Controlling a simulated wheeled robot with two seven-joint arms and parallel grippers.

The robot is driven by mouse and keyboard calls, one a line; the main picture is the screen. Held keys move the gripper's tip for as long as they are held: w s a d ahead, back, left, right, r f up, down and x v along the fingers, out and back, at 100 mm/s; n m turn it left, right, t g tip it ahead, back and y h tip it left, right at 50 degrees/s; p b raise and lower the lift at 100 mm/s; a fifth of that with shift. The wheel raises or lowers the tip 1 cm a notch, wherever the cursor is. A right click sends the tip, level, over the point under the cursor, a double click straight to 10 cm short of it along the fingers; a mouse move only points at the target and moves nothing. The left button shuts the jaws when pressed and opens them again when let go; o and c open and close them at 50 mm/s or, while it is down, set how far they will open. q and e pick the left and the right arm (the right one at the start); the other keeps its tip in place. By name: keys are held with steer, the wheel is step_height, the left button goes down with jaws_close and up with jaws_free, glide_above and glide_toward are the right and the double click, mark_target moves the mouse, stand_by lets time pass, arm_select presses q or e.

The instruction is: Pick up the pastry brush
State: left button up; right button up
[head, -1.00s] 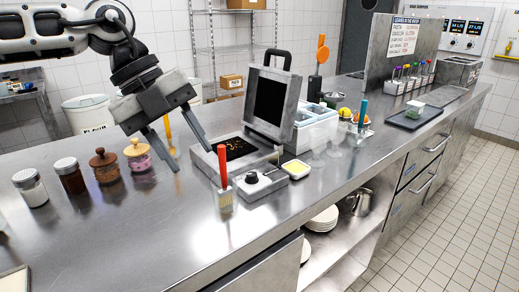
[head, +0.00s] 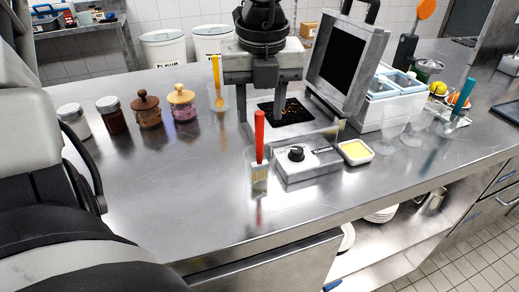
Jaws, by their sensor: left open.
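The pastry brush (head: 259,138) has a red handle and pale bristles. It stands upright, bristles down, in a small clear cup (head: 251,160) on the steel counter, near its front edge. My left gripper (head: 268,100) is open and empty. It points downward just behind the brush in the picture, in front of the dark hot plate. The brush handle is outside its grasp; whether a finger touches anything is hard to tell. My right gripper is not in view.
A control box with a black knob (head: 296,154) and a dish of yellow butter (head: 356,151) stand right of the brush. The raised press lid (head: 338,62) is behind. Several jars (head: 147,112) and an orange spatula (head: 217,80) stand left. The front-left counter (head: 170,190) is clear.

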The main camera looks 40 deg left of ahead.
arm_select(q)
steer(key=p, duration=0.1)
glide_above(259, 163)
steer(key=shift+w+a+f, duration=0.1)
steer(key=shift+w+f, duration=0.05)
steer(key=shift+f, duration=0.75)
steer(key=shift+w+a+f, duration=0.1)
steer(key=shift+a+f, duration=0.05)
steer(key=shift+f, duration=0.8)
steer(key=shift+w+a+f, duration=0.1)
steer(key=shift+w+f, duration=0.05)
steer(key=shift+f, duration=0.75)
jaws_close()
